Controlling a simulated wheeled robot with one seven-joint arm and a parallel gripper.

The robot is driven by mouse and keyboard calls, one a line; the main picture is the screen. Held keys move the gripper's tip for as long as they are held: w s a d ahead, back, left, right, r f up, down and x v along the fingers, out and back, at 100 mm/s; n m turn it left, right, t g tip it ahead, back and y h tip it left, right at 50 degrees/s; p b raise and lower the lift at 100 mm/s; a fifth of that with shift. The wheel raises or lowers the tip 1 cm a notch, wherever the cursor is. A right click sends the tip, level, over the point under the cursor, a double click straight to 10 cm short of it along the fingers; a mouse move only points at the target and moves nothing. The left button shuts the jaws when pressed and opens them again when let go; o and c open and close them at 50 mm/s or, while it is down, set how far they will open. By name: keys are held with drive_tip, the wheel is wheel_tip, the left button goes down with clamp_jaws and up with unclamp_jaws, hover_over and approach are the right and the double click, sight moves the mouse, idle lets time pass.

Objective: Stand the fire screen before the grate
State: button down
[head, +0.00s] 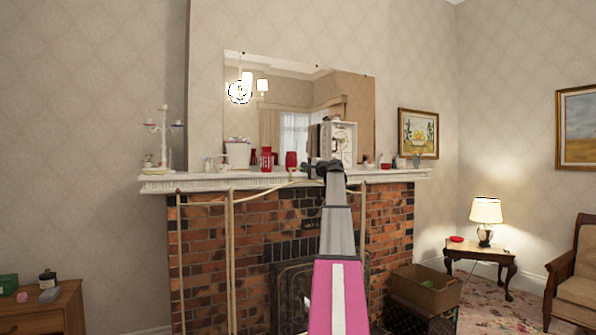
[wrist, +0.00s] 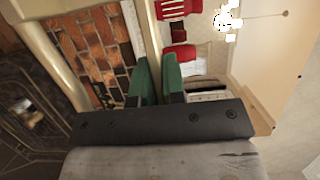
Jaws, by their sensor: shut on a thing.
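The fire screen (head: 231,250) shows as a thin cream frame with tall upright bars and a curved top rail, standing across the left part of the brick fireplace in the head view. The bricks show through it. My gripper (head: 322,171) is at the rail's right end, at mantel height. In the wrist view my gripper (wrist: 157,72) has its green pads shut on a cream bar of the screen (wrist: 150,35). The dark grate (head: 292,290) is in the fireplace opening, partly hidden by my arm. The screen's lower edge is out of view.
The white mantel shelf (head: 210,182) just behind my gripper carries a clock (head: 339,143), red jars (head: 267,159) and a candelabrum (head: 164,135). A wicker basket (head: 426,289) stands right of the fireplace. A side table with a lamp (head: 486,212) and an armchair (head: 575,275) are farther right.

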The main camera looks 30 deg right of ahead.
drive_tip(key=d, duration=3.6)
drive_tip(key=shift+r, duration=0.15)
idle(0.5)
drive_tip(key=shift+f, duration=0.2)
idle(0.9)
